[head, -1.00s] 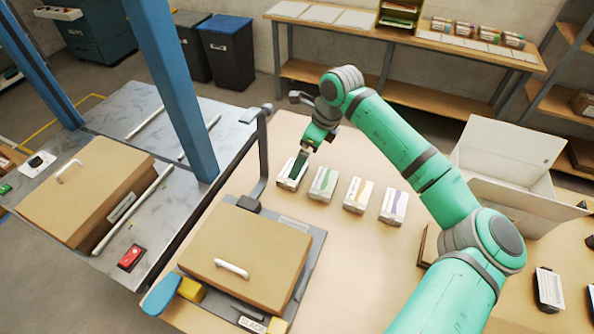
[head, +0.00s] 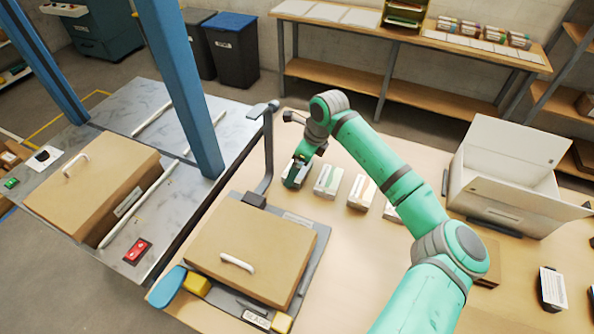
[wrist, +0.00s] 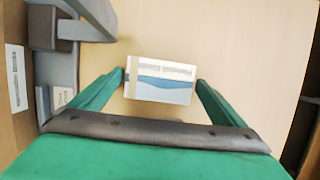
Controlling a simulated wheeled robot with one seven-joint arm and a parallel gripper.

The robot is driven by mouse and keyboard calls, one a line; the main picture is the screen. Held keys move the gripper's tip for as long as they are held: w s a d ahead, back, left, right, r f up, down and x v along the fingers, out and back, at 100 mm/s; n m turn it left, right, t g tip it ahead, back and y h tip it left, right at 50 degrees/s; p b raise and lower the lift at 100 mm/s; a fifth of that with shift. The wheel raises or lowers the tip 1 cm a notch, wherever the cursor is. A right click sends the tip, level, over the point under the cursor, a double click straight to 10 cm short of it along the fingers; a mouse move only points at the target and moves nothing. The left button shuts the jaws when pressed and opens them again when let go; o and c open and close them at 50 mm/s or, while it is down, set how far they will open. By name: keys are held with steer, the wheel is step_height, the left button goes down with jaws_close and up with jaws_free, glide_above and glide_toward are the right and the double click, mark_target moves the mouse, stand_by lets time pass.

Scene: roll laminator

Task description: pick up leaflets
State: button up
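A row of small white leaflet bundles stands on the wooden table. The leftmost bundle, white with a blue band (wrist: 160,84), lies between the fingertips of my gripper (wrist: 161,78) in the wrist view. The fingers are spread on either side of it, with narrow gaps showing. In the head view my gripper (head: 296,174) is low over this bundle and hides most of it. To its right stand a green-marked bundle (head: 328,181), a yellow-marked bundle (head: 361,192) and a purple-marked bundle (head: 391,211), the last partly hidden by my arm.
A brown-covered press with a white handle (head: 250,250) and its bent grey post (head: 268,150) stand left of the bundles. A large white open box (head: 515,200) is at the right. The laminator table (head: 185,190) with blue posts is farther left. Bare table lies behind the row.

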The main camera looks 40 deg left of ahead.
steer(key=shift+w, duration=0.1)
steer(key=c, duration=0.8)
steer(key=shift+d+r, duration=0.1)
steer(key=shift+r, duration=0.65)
steer(key=shift+s+d+r, duration=0.5)
steer(key=shift+s+r, duration=1.45)
steer(key=shift+s, duration=0.4)
steer(key=shift+s+d+r, duration=0.5)
steer(key=shift+s+r, duration=1.4)
steer(key=shift+s, duration=0.4)
steer(key=shift+s+d+r, duration=0.5)
steer(key=shift+s+r, duration=1.45)
steer(key=shift+s, duration=0.4)
steer(key=shift+d, duration=0.15)
